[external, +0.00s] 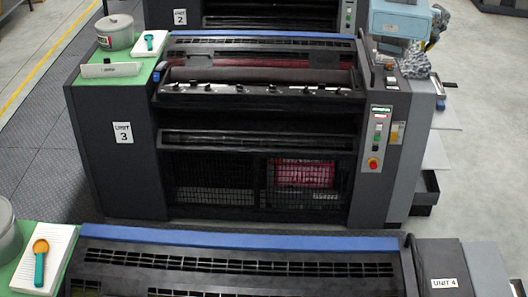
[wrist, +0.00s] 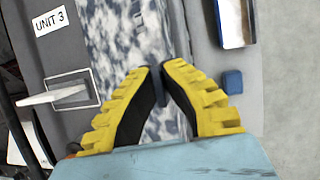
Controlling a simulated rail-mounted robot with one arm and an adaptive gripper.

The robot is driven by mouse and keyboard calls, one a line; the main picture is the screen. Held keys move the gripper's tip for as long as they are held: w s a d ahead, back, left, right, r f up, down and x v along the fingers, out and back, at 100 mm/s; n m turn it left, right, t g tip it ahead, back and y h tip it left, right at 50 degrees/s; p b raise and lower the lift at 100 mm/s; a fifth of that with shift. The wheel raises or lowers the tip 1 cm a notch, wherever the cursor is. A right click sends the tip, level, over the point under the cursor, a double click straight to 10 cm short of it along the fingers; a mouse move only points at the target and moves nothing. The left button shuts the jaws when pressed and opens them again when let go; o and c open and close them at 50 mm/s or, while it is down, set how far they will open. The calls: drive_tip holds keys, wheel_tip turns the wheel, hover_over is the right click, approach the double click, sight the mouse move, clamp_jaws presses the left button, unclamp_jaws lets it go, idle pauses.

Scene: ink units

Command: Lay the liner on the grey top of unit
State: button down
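The liner appears to be the mottled grey-and-white sheet (wrist: 122,35) in the wrist view. It stretches over the grey top (wrist: 205,50) of unit 3, and I cannot tell whether it touches it. My gripper (wrist: 161,72) has its yellow fingers drawn together, with a narrow dark blue tab (wrist: 161,95) between the tips that seems part of the liner. In the external view the mottled liner (external: 415,66) shows crumpled at unit 3's right end, just below my light blue wrist. My fingertips are hidden there.
Unit 3's label (wrist: 49,21), a white handle (wrist: 52,96), a blue-edged tray (wrist: 236,22) and a small blue block (wrist: 232,82) flank the sheet. Unit 3's green left top (external: 122,70) holds a grey canister (external: 115,32). Unit 4 (external: 445,265) stands in front.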

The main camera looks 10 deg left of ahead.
drive_tip(key=c, duration=1.2)
unclamp_jaws()
drive_tip(key=shift+d, duration=0.1)
drive_tip(key=shift+c, duration=0.2)
drive_tip(key=shift+r, duration=0.15)
drive_tip(key=v, duration=1.1)
drive_tip(key=shift+s+r, duration=0.2)
drive_tip(key=shift+r, duration=0.15)
